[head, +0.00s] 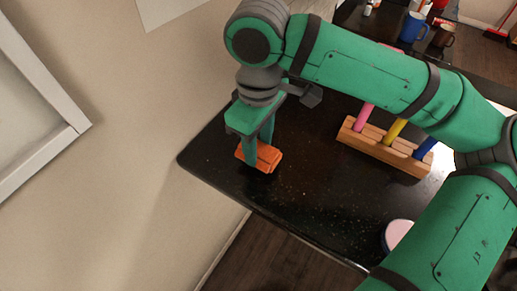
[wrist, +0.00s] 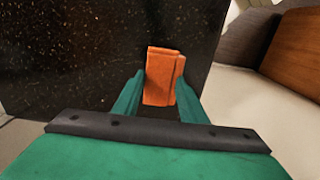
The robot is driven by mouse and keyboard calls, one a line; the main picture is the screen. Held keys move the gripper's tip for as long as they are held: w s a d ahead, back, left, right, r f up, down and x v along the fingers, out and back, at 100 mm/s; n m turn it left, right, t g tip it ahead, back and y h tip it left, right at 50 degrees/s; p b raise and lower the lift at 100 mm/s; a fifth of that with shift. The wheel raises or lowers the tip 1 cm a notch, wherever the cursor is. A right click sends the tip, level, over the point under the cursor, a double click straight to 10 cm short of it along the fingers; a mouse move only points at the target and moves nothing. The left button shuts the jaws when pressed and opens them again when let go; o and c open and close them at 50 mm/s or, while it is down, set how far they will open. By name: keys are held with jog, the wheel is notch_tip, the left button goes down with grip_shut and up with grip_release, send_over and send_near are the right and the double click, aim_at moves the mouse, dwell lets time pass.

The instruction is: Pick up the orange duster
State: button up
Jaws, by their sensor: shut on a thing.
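The orange duster (head: 265,157) is a small block at the left end of the black counter. My gripper (head: 259,146) points down over it, with its green fingers on either side of the block. In the wrist view the duster (wrist: 160,75) sits between the two fingertips of my gripper (wrist: 158,92), its far end sticking out past them. The fingers are shut on it. I cannot tell whether the duster still touches the counter.
The black speckled counter (head: 290,190) is clear around the duster. A wooden rack (head: 385,152) with pink, yellow and blue pegs stands to the right. A pale round object (head: 397,235) is near the front edge. A blue mug (head: 413,27) and a brown mug (head: 443,36) are at the back.

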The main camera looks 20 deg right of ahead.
jog(key=s+a+r, duration=0.1)
jog(key=s+r, duration=0.9)
jog(key=s, duration=0.4)
jog(key=shift+r, duration=0.1)
jog(key=shift+o, duration=0.9)
jog(key=shift+c, duration=0.5)
